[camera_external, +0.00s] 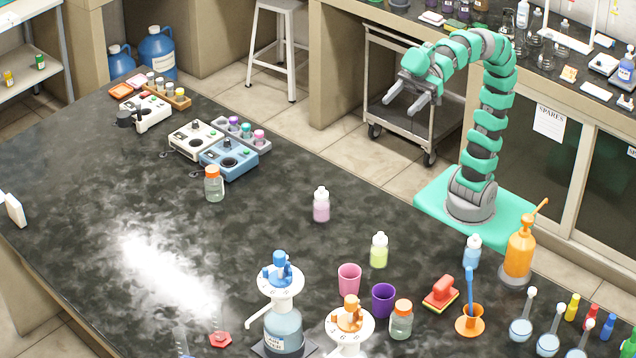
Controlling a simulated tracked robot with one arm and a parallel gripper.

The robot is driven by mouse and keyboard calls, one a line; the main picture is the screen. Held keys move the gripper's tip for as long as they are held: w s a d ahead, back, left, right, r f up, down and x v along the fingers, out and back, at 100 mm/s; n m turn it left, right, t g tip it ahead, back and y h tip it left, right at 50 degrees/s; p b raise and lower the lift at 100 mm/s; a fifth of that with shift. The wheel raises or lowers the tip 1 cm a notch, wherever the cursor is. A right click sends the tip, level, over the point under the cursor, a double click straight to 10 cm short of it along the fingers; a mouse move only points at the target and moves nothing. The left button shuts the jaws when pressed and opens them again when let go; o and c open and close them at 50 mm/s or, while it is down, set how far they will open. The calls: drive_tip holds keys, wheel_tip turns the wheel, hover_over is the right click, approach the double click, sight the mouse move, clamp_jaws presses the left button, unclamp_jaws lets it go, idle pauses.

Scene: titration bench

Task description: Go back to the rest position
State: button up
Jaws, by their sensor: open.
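My gripper (406,101) is open and empty. It is held high at the end of my green and grey arm, over the far edge of the dark bench (270,235). Its two grey fingers are spread and point down to the left.
A pink bottle (321,206), a yellow-green bottle (379,251) and an orange-capped jar (214,186) stand apart on the bench. Stirrer units (229,157) stand at left. The bench's middle left is clear.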

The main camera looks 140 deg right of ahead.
drive_tip(key=shift+s+d+r, duration=0.25)
drive_tip(key=shift+s, duration=0.05)
drive_tip(key=shift+r, duration=0.1)
